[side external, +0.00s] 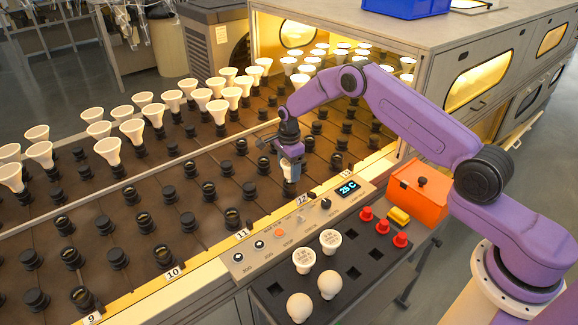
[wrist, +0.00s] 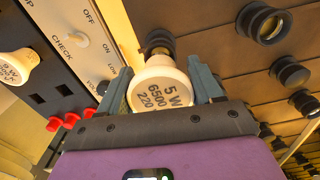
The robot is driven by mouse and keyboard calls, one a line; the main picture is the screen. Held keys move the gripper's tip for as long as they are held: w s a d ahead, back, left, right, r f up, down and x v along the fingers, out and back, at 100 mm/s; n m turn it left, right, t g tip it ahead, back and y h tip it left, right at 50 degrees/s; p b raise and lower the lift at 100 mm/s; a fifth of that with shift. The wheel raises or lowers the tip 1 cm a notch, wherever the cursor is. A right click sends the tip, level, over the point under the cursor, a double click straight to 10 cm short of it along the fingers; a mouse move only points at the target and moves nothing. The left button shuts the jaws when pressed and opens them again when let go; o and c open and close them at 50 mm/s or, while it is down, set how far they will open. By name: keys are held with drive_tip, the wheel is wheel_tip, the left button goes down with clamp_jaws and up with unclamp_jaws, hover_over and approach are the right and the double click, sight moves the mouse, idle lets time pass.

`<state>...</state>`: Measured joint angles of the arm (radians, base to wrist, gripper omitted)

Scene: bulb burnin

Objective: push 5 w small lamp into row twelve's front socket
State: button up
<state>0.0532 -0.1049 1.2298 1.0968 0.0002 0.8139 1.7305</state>
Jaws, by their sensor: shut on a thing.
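My gripper (side external: 291,157) is shut on a white small lamp (side external: 290,171), which hangs neck down at the front edge of the socket bed, by the 12 label (side external: 302,199).
The control panel (side external: 285,235) with a 25 C display runs along the front. A dark tray (side external: 352,300) holds several lamps and red pieces. An orange box (side external: 420,190) stands at right.

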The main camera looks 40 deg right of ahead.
drive_tip(key=shift+f, duration=0.85)
drive_tip(key=o, duration=1.1)
drive_tip(key=shift+o, duration=0.2)
wheel_tip(320, 180, up, 17)
drive_tip(key=shift+r, duration=0.15)
